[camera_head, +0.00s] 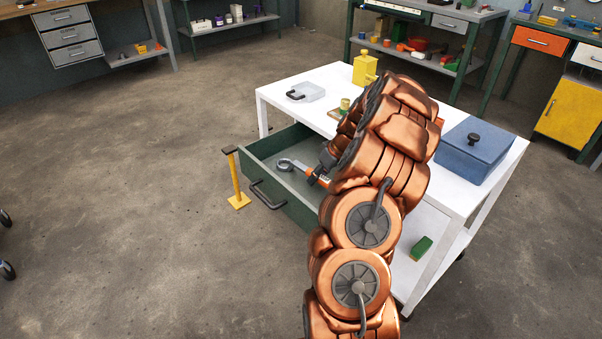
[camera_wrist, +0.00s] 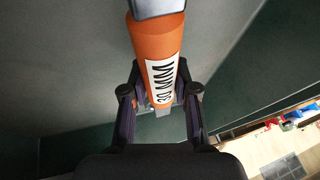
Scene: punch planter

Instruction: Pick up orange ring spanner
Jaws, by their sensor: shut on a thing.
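The orange ring spanner (camera_head: 324,181) shows in the head view over the open green drawer (camera_head: 289,214), its grey ring end pointing left. My gripper (camera_wrist: 160,95) is shut on the handle. In the head view my gripper (camera_head: 318,174) is partly hidden by my arm. I cannot tell whether the spanner touches the drawer floor. The far end of the spanner is cut off in the wrist view.
A yellow stand (camera_head: 236,180) is by the drawer's left corner. A green block (camera_head: 421,248) lies on the lower shelf.

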